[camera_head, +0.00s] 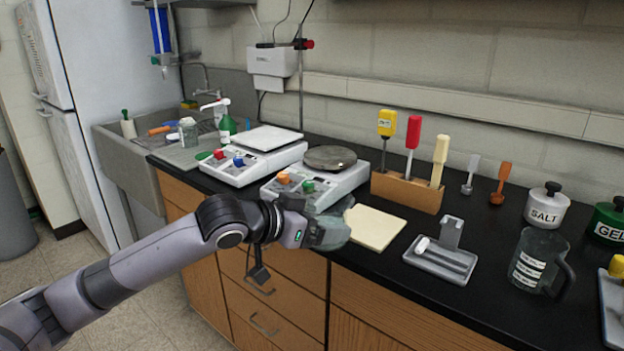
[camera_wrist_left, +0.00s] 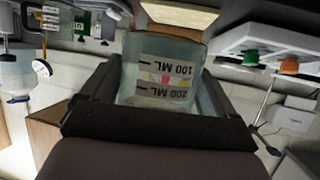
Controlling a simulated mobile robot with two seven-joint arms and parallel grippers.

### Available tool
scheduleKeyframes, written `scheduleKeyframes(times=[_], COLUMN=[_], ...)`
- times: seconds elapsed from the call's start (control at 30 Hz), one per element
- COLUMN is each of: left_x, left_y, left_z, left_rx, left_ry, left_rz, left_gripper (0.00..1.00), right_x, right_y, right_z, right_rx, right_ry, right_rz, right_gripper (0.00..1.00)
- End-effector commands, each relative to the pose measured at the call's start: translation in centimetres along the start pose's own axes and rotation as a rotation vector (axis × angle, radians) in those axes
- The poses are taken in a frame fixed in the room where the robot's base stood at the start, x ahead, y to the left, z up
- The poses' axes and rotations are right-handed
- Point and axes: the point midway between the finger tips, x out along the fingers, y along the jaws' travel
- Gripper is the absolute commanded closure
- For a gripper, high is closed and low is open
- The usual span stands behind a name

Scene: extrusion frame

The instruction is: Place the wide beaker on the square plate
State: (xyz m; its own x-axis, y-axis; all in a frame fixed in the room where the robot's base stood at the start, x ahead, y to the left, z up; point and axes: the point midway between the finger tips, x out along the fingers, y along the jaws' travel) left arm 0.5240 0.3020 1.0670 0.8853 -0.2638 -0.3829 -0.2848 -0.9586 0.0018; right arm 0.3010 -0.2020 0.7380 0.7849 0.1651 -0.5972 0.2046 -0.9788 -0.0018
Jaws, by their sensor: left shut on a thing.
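My left gripper (camera_head: 312,222) is shut on a clear wide beaker (camera_head: 331,234), held near the counter's front edge in front of the round-topped hotplate. In the left wrist view the beaker (camera_wrist_left: 165,72) sits between the fingers (camera_wrist_left: 160,92), with its "100 ML" and "200 ML" marks upside down. The white square plate (camera_head: 268,138) tops the left-hand hotplate unit, behind and left of the gripper; its top looks bare. My right gripper is not in view.
The round-topped hotplate (camera_head: 330,158) stands right of the square one. A cream square pad (camera_head: 374,228), wooden tool rack (camera_head: 407,190), small metal tray (camera_head: 440,258) and dark-tinted jug (camera_head: 538,264) lie to the right. A sink (camera_head: 140,158) is at the left.

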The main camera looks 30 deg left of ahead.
Motion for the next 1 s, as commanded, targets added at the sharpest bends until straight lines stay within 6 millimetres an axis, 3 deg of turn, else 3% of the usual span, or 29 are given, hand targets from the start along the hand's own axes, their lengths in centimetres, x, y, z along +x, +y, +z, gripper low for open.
scheduleKeyframes(times=[0.2, 0.6, 0.8, 1.0], left_x=[0.2, -1.0, -1.6, -1.9], left_y=[3.5, 9.1, 10.8, 11.6], left_z=[5.1, 12.9, 15.8, 17.1], left_rx=[-0.024, -0.083, -0.106, -0.11], left_ry=[-0.003, -0.004, -0.003, 0.0], left_rz=[-0.038, -0.163, -0.229, -0.26], left_gripper=[0.46, 0.46, 0.46, 0.46], right_x=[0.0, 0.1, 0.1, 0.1], right_y=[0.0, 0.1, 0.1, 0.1], right_z=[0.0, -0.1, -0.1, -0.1], right_rx=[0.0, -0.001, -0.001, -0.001], right_ry=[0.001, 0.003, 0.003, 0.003], right_rz=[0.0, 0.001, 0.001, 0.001], right_gripper=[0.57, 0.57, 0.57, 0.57])
